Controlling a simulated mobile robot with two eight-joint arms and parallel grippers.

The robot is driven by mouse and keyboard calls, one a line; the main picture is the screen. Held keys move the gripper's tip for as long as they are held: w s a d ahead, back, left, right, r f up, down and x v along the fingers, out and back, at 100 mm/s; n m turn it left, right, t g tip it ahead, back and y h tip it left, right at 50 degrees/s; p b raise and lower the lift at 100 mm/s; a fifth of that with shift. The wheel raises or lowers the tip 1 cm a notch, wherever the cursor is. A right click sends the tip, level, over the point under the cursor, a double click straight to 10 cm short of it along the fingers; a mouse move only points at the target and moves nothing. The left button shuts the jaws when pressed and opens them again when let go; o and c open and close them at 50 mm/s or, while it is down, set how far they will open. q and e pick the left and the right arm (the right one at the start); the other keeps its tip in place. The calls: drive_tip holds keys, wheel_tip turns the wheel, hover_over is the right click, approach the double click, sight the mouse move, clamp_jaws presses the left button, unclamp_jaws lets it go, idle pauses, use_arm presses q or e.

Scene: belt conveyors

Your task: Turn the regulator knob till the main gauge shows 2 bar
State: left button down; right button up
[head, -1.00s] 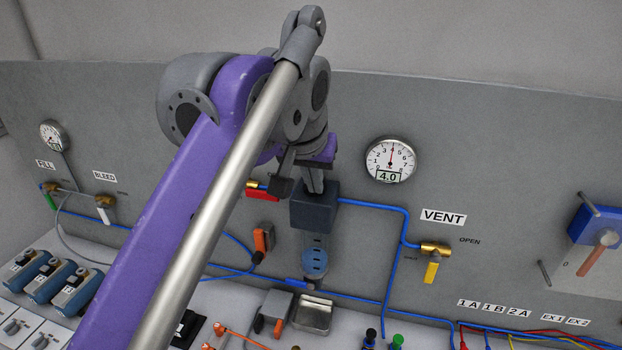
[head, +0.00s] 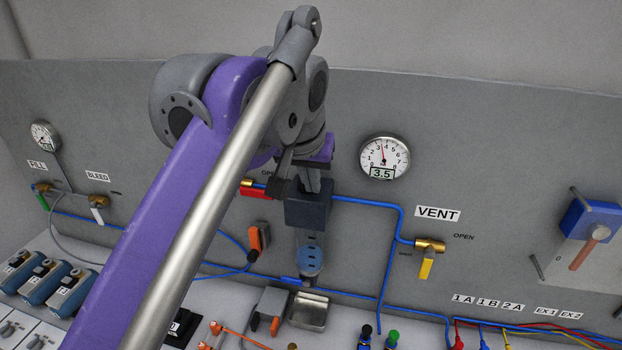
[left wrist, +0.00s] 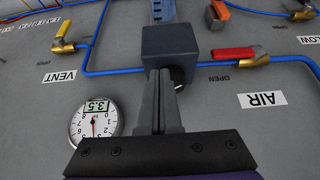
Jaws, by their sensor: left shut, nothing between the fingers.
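The main gauge (head: 384,157) hangs on the grey panel and its display reads 3.5; it also shows upside down in the left wrist view (left wrist: 94,121). The dark regulator block (head: 308,211) sits left of and below the gauge, on the blue pipe. My left gripper (head: 311,182) is shut with nothing between its fingers, and its fingertips are at the top of the block. In the left wrist view the shut fingers (left wrist: 163,93) reach the block (left wrist: 168,52). The knob is mostly hidden behind the fingers; a dark round edge (left wrist: 178,76) shows beside them. My right gripper is not in view.
A yellow-handled VENT valve (head: 428,257) is on the panel to the right. A red-handled valve (head: 255,191) is close to the left of the block. A blue bowl (head: 311,259) hangs below the block. A smaller gauge (head: 44,136) is at far left.

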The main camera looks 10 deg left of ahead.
use_arm(q)
wheel_tip(320, 180, up, 6)
drive_tip(key=shift+s, duration=0.15)
idle(0.4)
